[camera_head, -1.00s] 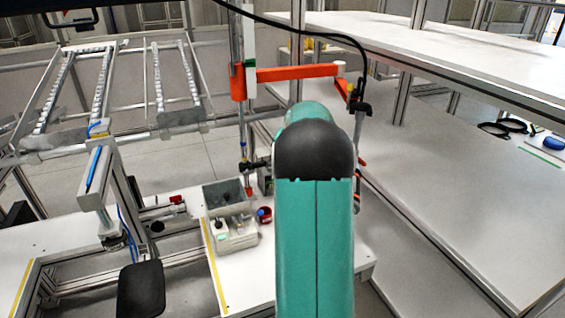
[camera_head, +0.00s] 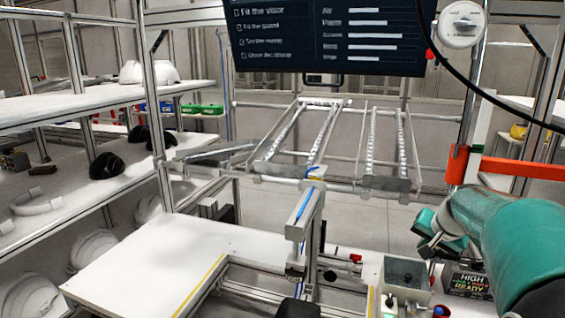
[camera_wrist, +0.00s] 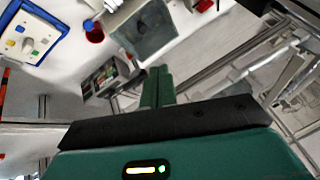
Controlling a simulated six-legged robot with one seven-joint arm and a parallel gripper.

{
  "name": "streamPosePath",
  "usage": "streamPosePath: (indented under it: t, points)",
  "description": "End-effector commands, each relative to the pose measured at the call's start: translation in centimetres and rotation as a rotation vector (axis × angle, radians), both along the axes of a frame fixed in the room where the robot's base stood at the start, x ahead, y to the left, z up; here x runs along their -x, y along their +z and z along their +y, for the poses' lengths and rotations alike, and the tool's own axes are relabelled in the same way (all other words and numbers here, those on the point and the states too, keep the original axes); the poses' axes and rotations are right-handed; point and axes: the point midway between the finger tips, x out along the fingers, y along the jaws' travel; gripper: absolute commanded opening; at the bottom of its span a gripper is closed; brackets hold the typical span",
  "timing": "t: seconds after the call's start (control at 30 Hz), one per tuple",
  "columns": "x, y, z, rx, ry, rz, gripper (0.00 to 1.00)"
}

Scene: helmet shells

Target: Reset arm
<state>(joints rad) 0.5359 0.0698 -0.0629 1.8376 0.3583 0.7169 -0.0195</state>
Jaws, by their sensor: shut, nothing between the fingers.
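My gripper (camera_wrist: 157,78) shows at the middle of the wrist view, its green fingers shut together with nothing between them. In the head view my gripper (camera_head: 436,238) is partly hidden behind my teal arm at the right, above the far side of the worktable. The arm is bent, and the gripper is clear of the shelves.
Shelves at left hold white shells (camera_head: 92,250) and black parts (camera_head: 107,166). The white tabletop (camera_head: 160,262) is mostly clear.

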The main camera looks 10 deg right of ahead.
Motion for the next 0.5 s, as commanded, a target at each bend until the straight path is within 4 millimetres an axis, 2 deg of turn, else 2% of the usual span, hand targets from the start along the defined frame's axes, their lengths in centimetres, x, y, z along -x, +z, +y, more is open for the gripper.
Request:
streamPosePath:
  t: [0.03,0.2,0.4,0.5]
  points:
    - [0.9,0.9,3.2,0.015,0.057,0.006,0.0]
    - [4.9,2.1,12.0,0.069,0.225,0.041,0.0]
    - [11.1,1.8,20.1,0.146,0.416,0.076,0.0]
    - [14.5,1.1,23.2,0.191,0.507,0.093,0.0]
